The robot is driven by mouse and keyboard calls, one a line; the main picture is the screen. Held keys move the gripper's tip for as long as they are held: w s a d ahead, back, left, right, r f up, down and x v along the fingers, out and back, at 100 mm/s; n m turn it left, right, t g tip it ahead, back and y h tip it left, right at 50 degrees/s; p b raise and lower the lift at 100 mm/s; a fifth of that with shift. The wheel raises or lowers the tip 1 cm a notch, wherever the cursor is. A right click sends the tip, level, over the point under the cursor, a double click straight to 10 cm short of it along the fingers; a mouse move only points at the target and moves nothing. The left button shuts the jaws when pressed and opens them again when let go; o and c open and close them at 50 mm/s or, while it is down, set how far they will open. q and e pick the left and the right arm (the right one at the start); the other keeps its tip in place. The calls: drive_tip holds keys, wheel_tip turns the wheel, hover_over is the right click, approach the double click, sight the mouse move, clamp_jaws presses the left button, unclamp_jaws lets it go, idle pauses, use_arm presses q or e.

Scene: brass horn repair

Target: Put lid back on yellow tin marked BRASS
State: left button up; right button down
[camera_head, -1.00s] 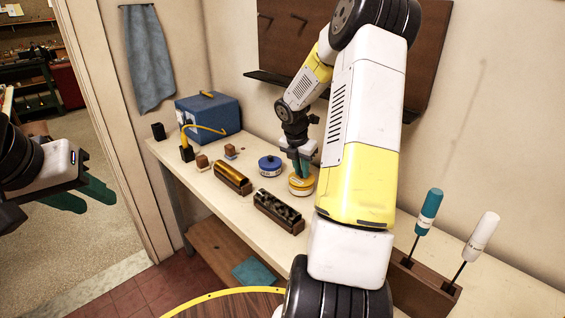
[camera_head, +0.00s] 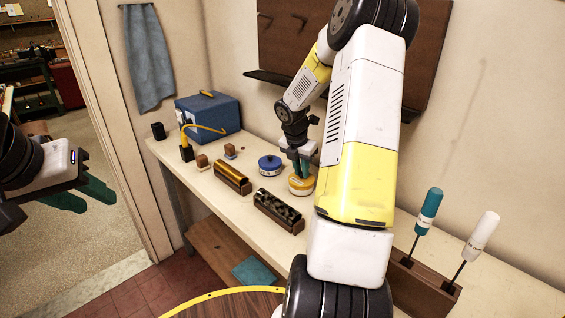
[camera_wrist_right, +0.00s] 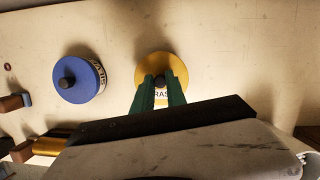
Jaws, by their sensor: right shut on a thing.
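The yellow tin (camera_head: 301,188) stands upright on the bench in the head view, directly under my right gripper (camera_head: 301,168). In the right wrist view its yellow lid (camera_wrist_right: 178,68) shows from above, with part of the label "BRAS" (camera_wrist_right: 161,96) visible below the lid's edge. My right gripper (camera_wrist_right: 160,85) is shut on the dark knob (camera_wrist_right: 160,80) of the lid. The lid lies on or very close to the tin; I cannot tell whether it is fully seated. My left gripper (camera_head: 85,195) is at the far left, away from the bench, its green fingers apart and empty.
A blue-lidded tin (camera_head: 270,164) stands left of the yellow one. Two wooden cradles, one with a brass tube (camera_head: 233,174) and one with a dark tube (camera_head: 279,207), sit in front. A blue box (camera_head: 210,115) is at the back; a rack with two screwdrivers (camera_head: 424,272) stands at the right.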

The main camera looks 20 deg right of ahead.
idle(0.4)
drive_tip(key=c, duration=0.8)
unclamp_jaws()
drive_tip(key=shift+r, duration=3.5)
drive_tip(key=shift+c, duration=0.4)
clamp_jaws()
